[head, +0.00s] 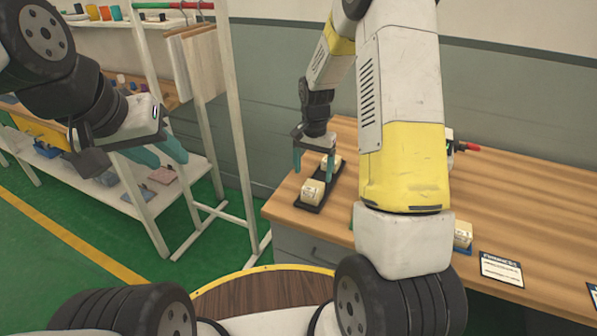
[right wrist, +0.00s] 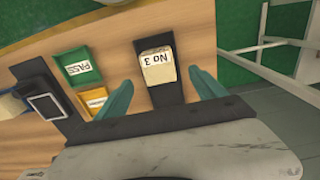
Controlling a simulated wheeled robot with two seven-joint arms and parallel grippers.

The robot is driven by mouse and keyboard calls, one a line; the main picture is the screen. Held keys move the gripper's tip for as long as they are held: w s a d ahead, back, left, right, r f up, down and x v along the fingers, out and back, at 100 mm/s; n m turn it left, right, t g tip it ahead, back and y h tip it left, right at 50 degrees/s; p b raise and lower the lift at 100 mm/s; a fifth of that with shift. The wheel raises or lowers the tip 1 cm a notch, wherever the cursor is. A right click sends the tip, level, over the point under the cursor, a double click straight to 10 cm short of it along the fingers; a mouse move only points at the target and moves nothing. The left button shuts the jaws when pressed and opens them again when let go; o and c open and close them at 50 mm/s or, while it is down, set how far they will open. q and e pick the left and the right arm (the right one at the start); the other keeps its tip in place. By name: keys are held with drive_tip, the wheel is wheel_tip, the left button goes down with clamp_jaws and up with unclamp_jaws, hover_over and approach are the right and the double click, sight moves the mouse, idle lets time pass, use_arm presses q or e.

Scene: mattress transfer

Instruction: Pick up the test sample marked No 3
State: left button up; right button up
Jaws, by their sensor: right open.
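The test sample marked No 3 is a cream block (right wrist: 157,68) with a white label, on a dark tray (right wrist: 146,45) in the right wrist view. In the head view two cream blocks stand on this tray; the nearer one (head: 312,191) appears to be No 3. My right gripper (head: 313,168) is open and empty above the tray, pointing down. In the right wrist view its teal fingers (right wrist: 163,88) are spread wider than the block, which shows between and beyond them, apart from both. My left gripper (head: 165,152) is open and empty, off to the left, away from the table.
A green tray labelled PASS (right wrist: 80,69) and an orange tray (right wrist: 94,101) lie beside the dark tray on the wooden table (head: 400,262). A dark device (right wrist: 44,106) is further left. A sign (head: 501,269) lies at the right. A white shelf rack (head: 238,140) stands left of the table.

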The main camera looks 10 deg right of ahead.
sight(313, 185)
wheel_tip(313, 185, down, 7)
drive_tip(key=shift+s+r, duration=0.1)
drive_tip(key=shift+s, duration=0.05)
drive_tip(key=c, duration=1.4)
drive_tip(key=shift+c, duration=0.2)
